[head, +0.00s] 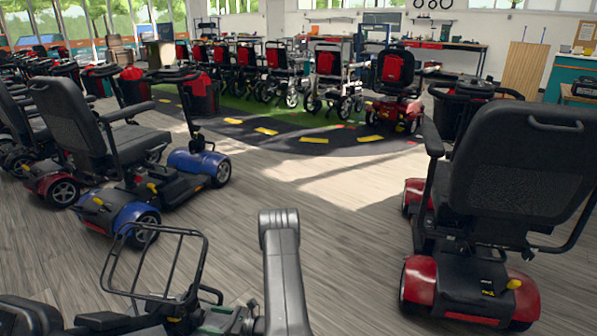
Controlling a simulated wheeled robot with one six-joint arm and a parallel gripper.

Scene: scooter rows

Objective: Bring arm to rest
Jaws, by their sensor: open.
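My arm shows as an upright grey link with a rounded top, at the bottom centre of the head view. It stands over the wood floor (345,260) and touches no scooter that I can see. My gripper and its fingers are not visible in this view. Whatever lies below the bottom edge is hidden.
A red scooter (515,165) with a high black seat stands close at right. A blue scooter (200,165) stands at left, with more behind it. A black wire frame (155,262) is near, lower left. Several wheelchairs (330,75) line the back. The middle floor is clear.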

